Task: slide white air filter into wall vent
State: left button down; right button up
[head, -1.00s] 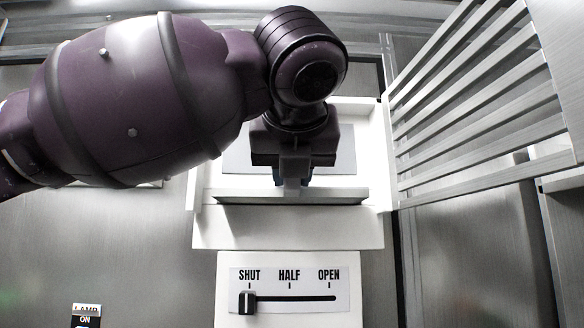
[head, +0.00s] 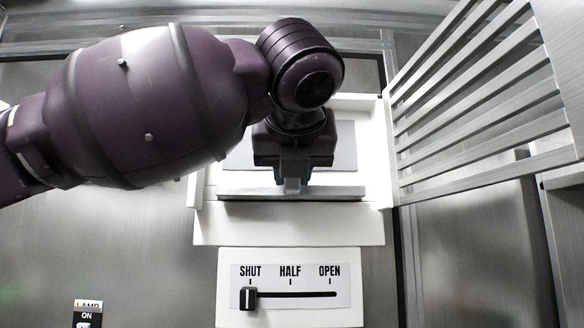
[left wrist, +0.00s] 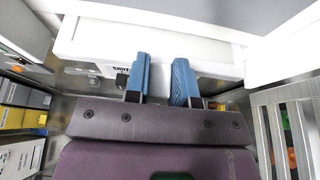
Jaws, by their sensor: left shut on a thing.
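The white air filter (head: 344,150), a white-edged panel with a grey face, sits within the white wall vent frame (head: 225,230). My left gripper (head: 292,183) comes down in front of it and is shut on its lower edge, hiding the middle of the panel. In the left wrist view, the blue fingers of my left gripper (left wrist: 160,80) reach to a white edge, with a gap between them. How deep the filter sits in the vent is hard to tell. My right gripper is not in view.
A slatted grille door (head: 475,110) stands swung open at the right of the vent. Below the vent is a slider panel (head: 345,257) marked SHUT, HALF and OPEN, its black knob (head: 248,298) at SHUT. A lamp switch (head: 87,318) is at the lower left.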

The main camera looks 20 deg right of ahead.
pick_arm(q)
jog(key=shift+w+d, duration=0.25)
jog(key=shift+w, duration=0.65)
jog(key=shift+w+d, duration=0.25)
jog(key=shift+w, duration=0.6)
jog(key=c, duration=0.9)
grip_release()
jog(key=shift+s+a+r, duration=0.1)
jog(key=shift+s+r, duration=0.05)
jog(key=shift+s, duration=0.3)
jog(key=b+v, duration=0.2)
jog(key=v, duration=0.7)
jog(key=shift+s+a+r, duration=0.15)
jog(key=shift+s+r, duration=0.05)
jog(key=shift+s, duration=0.15)
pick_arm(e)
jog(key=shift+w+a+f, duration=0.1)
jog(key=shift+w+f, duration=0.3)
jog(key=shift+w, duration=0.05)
